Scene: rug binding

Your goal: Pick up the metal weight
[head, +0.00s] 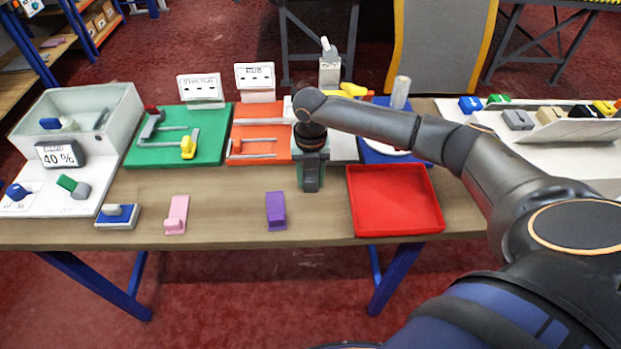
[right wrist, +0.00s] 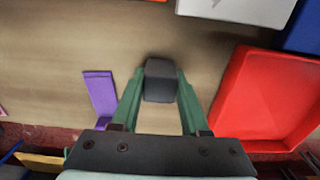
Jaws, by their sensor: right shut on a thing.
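The metal weight (right wrist: 160,82) is a dark grey block between my fingertips in the right wrist view. My right gripper (head: 312,182) points down over the front middle of the table in the head view. It is shut on the weight, with the green fingers against the block's two sides. In the head view the gripper mostly hides the weight. I cannot tell whether the weight touches the table. My left gripper is in neither view.
A red tray (head: 397,226) lies just right of the gripper. A purple piece (head: 276,210) and a pink piece (head: 176,213) stand to its left on bare wood. Behind are a green board (head: 205,129) and an orange board (head: 262,125).

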